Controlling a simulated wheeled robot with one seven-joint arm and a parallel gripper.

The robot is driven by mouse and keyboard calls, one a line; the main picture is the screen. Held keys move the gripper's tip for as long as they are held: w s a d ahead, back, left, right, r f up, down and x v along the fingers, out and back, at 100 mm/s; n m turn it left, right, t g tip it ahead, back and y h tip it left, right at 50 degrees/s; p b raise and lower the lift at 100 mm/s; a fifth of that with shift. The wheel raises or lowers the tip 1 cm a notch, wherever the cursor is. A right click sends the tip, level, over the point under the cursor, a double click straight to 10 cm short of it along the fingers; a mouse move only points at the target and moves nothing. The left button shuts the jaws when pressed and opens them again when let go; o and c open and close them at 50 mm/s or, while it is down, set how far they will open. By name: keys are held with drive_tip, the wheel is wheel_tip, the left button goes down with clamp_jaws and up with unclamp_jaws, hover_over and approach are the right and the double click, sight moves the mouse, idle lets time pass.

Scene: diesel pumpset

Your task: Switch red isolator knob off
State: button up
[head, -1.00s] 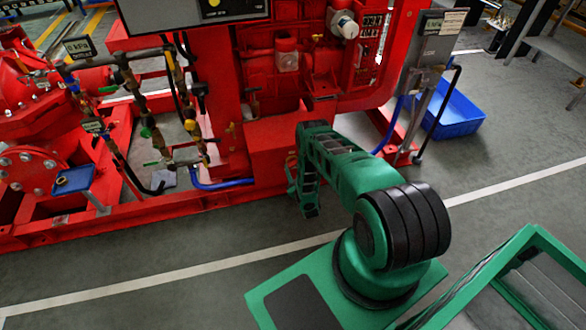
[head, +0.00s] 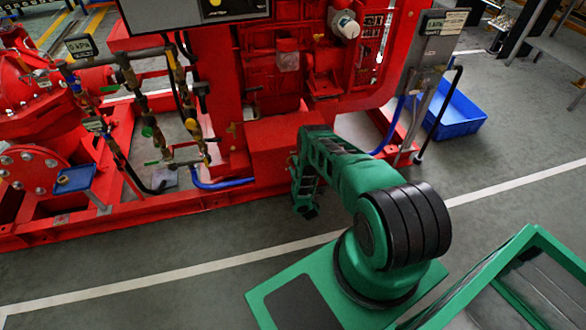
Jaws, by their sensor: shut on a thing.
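My green arm reaches from its base up and over to the front of the red box (head: 270,135) low on the pumpset. My gripper (head: 294,165) is at the front face of this box, small and partly covered by my own arm links. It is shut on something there. The fingers are too small to make out clearly. The red isolator knob cannot be told apart from the red box behind it; the gripper and arm hide that spot, so its turned position cannot be seen.
A grey panel (head: 427,58) on a post stands right of the box, with a blue tray (head: 458,115) on the floor behind it. Pipes and valves (head: 150,130) are at left. A blue hose (head: 222,184) runs low. The floor in front is clear.

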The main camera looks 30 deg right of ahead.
drive_tip(key=shift+a+f+n, duration=0.15)
drive_tip(key=shift+a+n, duration=0.05)
drive_tip(key=shift+n, duration=0.5)
drive_tip(key=shift+s, duration=0.1)
drive_tip(key=o, duration=0.8)
drive_tip(key=shift+f, duration=0.1)
drive_tip(key=shift+o, duration=1.2)
drive_tip(key=shift+d, duration=0.1)
drive_tip(key=v, duration=1)
drive_tip(key=shift+s, duration=0.35)
drive_tip(key=shift+w, duration=0.1)
